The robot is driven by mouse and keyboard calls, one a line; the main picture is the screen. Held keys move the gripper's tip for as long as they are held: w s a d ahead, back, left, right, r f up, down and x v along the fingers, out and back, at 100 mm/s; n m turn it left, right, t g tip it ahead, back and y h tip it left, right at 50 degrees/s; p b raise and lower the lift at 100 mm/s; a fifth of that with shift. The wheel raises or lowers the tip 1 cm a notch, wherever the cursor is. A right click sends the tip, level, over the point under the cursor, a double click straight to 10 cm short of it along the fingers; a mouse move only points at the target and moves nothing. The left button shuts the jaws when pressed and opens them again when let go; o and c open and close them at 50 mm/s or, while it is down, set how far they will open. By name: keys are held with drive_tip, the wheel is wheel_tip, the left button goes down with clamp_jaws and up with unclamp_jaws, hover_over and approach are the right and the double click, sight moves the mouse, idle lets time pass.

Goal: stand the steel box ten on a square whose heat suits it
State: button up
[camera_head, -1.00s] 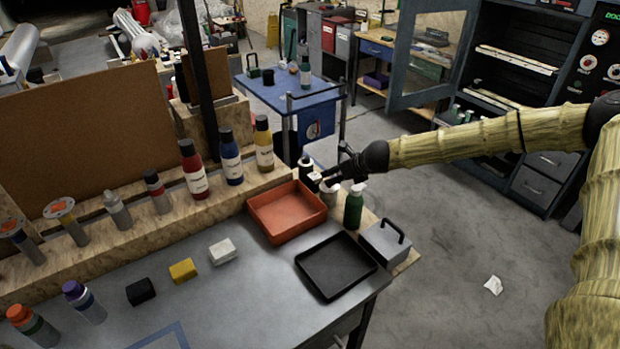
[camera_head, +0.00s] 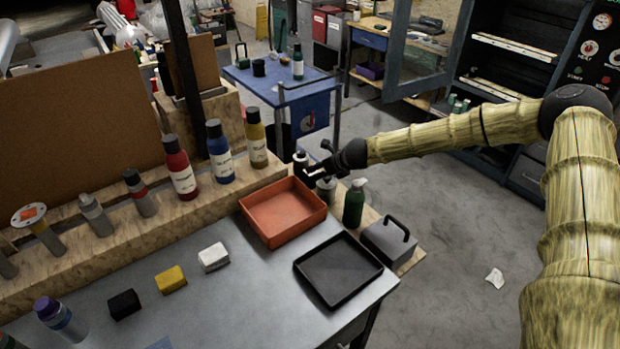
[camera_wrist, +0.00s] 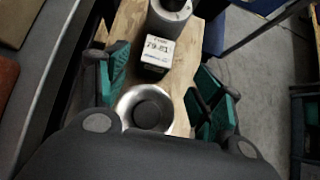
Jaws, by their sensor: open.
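A grey steel-looking box with a black handle (camera_head: 388,242) stands at the table's right end, beside the black tray; I cannot read a number on it. My gripper (camera_head: 308,172) is above the back right corner, near small canisters (camera_head: 326,190). In the wrist view its green-padded fingers (camera_wrist: 160,85) are spread apart. A round steel thing with a dark top (camera_wrist: 148,108) shows between them; I cannot tell whether they reach around it. A label reading "79-81" (camera_wrist: 157,50) is beyond it. Part of a blue square outline (camera_head: 160,343) shows at the bottom edge.
An orange tray (camera_head: 284,212), black tray (camera_head: 338,268) and green bottle (camera_head: 354,203) are near the arm. White (camera_head: 213,257), yellow (camera_head: 171,279) and black (camera_head: 124,304) blocks lie on the table. Several bottles line the wooden ledge (camera_head: 120,235). Grey tabletop between is clear.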

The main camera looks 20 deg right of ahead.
sight(313, 173)
drive_tip(key=shift+a+r+p+x, duration=0.15)
drive_tip(key=shift+p+x, duration=0.3)
drive_tip(key=shift+x, duration=0.55)
drive_tip(key=shift+a+r+p+x, duration=0.15)
drive_tip(key=shift+p+x, duration=0.3)
drive_tip(key=shift+x, duration=1.55)
drive_tip(key=shift+r, duration=0.1)
drive_tip(key=c, duration=1.3)
drive_tip(key=shift+c, duration=0.7)
drive_tip(key=shift+r, duration=0.15)
